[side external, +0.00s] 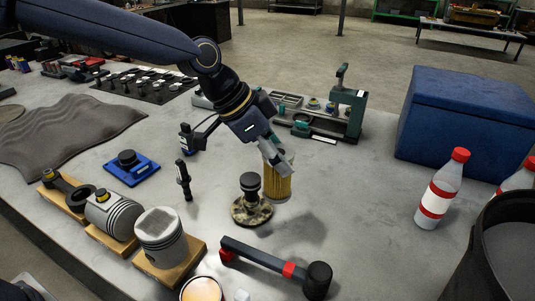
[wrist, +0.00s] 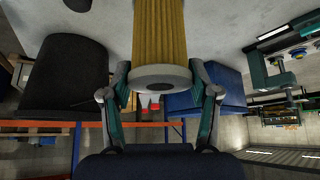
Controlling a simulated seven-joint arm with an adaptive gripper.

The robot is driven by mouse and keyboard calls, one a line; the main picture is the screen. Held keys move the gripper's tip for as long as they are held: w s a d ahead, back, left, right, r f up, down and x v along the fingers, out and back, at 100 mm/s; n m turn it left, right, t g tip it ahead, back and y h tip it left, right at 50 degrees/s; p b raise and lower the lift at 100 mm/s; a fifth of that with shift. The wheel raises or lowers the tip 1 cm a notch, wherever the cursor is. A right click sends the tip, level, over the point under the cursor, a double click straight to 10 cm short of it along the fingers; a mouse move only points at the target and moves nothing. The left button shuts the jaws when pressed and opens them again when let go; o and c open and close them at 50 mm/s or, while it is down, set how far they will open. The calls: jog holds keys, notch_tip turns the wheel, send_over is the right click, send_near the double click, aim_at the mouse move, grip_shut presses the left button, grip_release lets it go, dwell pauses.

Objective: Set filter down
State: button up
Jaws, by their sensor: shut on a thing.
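The filter (side external: 277,184) is a yellow pleated cylinder with a pale end cap, upright or nearly so. My gripper (side external: 278,158) is shut on its upper end from above. Its shadow lies on the grey table (side external: 345,205) to the lower right, so it looks held a little above the surface. In the wrist view the filter (wrist: 160,28) runs to the top edge. My gripper's fingers (wrist: 160,78) are on either side of its pale end cap. The filter's lower end is not in the wrist view.
A black-knobbed part on a mottled round base (side external: 252,210) stands just left of the filter. A black and red hammer (side external: 275,264) lies in front. Pistons (side external: 160,236) sit on wooden blocks at left. A green fixture (side external: 353,115), blue box (side external: 445,120) and bottle (side external: 440,190) stand behind and right.

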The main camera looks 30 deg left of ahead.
jog(key=w+a+f+n+t+y, duration=0.1)
jog(key=w+a+f+n, duration=0.1)
jog(key=w+a, duration=0.7)
jog(key=w+a+f+n+t+y, duration=0.1)
jog(key=w+a+f+n, duration=0.15)
jog(key=w+a, duration=0.75)
jog(key=s+a+f, duration=0.4)
jog(key=f, duration=0.6)
jog(key=shift+f, duration=0.15)
jog(key=shift+s, duration=0.1)
jog(key=shift+f, duration=0.2)
jog(key=o, duration=1.2)
jog(key=shift+r, duration=0.15)
